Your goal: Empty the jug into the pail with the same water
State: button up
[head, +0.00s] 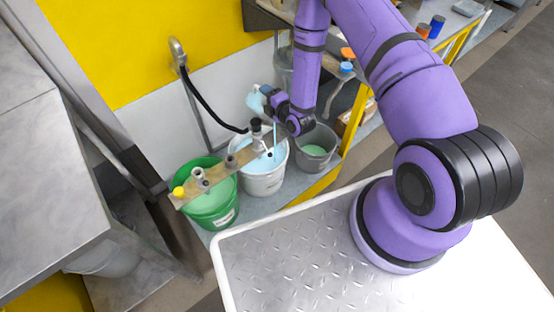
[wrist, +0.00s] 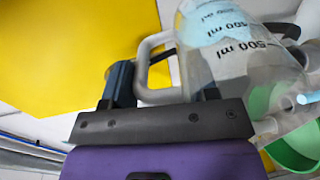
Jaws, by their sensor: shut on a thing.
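My gripper (wrist: 163,92) is shut on the handle of a clear jug (wrist: 235,65) with dark ml marks and pale blue water inside. In the head view the jug (head: 257,102) is tilted above the white pail (head: 262,184), which holds light blue water (head: 258,160). A thin pale blue stream (head: 274,134) runs down from near the jug toward this pail. The green pail (head: 209,213) on the left holds green water. The grey pail (head: 316,159) on the right also holds greenish water. My wrist partly hides the jug in the head view.
A black hose (head: 205,112) hangs from a wall fitting behind. A clear vessel (head: 284,66) stands at the back. A grey cabinet (head: 45,170) is at the left.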

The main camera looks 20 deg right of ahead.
jog(key=shift+s+f, duration=0.15)
jog(key=shift+s, duration=0.1)
jog(key=shift+w, duration=0.1)
jog(key=shift+w+a+r+g, duration=0.15)
jog(key=shift+w+r+g, duration=0.3)
jog(key=shift+w, duration=0.2)
jog(key=shift+w+a+r+g+h, duration=0.15)
jog(key=shift+w+g, duration=0.15)
jog(key=shift+w, duration=0.2)
jog(key=shift+w+a+r+g+h, duration=0.15)
jog(key=shift+w+g, duration=0.1)
jog(key=shift+w, duration=0.25)
jog(key=shift+w+a+f+g+h, duration=0.3)
jog(key=shift+w+a+f+g, duration=0.1)
jog(key=shift+w+g, duration=0.2)
jog(key=shift+w+d+f+g, duration=0.15)
jog(key=shift+w+f+g, duration=0.1)
jog(key=shift+g, duration=0.25)
jog(key=shift+w+r, duration=0.1)
